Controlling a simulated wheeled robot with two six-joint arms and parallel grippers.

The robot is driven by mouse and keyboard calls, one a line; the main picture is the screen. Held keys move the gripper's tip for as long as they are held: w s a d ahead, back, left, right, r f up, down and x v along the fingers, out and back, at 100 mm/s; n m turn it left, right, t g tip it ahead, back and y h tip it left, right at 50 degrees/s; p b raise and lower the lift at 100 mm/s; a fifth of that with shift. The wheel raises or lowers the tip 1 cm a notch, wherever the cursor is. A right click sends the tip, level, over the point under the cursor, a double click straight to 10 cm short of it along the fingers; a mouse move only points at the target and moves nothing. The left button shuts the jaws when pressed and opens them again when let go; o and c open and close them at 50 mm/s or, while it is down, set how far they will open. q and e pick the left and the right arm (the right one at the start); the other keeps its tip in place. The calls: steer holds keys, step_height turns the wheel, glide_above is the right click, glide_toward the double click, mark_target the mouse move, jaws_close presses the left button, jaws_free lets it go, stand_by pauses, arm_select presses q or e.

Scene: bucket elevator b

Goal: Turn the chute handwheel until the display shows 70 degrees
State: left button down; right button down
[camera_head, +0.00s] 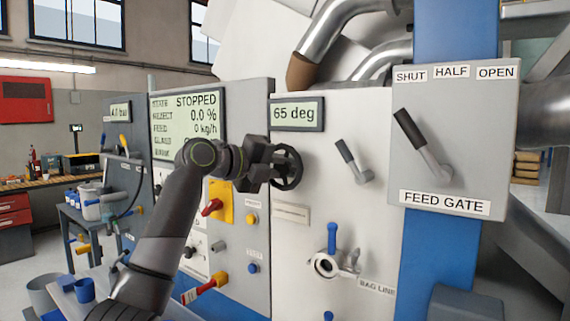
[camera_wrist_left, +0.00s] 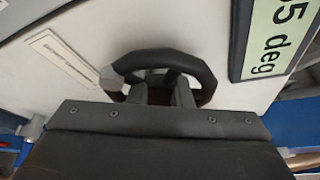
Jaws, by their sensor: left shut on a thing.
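The chute handwheel (camera_head: 290,167) is a small black wheel on the pale machine panel, below the angle display (camera_head: 296,113). The display reads 65 deg. My left gripper (camera_head: 274,168) reaches in from the left and is shut on the handwheel. In the left wrist view the dark wheel rim (camera_wrist_left: 163,60) arches beyond the gripper (camera_wrist_left: 160,95), and part of the display (camera_wrist_left: 272,40) shows tilted at upper right. The fingers hide part of the wheel's hub. My right gripper is not in view.
A lever (camera_head: 353,161) stands right of the wheel, and the feed gate lever (camera_head: 422,145) is farther right. A blue-handled clamp (camera_head: 332,250) is below. A red switch (camera_head: 212,206) on a yellow plate sits below my left arm. The status screen (camera_head: 187,118) reads STOPPED.

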arm_select(q)
steer(key=shift+f, duration=0.1)
stand_by(0.3)
steer(key=c, duration=1.6)
jaws_free()
steer(key=shift+s+a, duration=0.15)
steer(key=shift+a, duration=0.15)
steer(key=b+v, duration=0.4)
steer(key=v, duration=1.2)
steer(key=shift+s+a+r+b, duration=0.2)
steer(key=shift+s+r+b, duration=0.1)
steer(key=shift+b, duration=0.1)
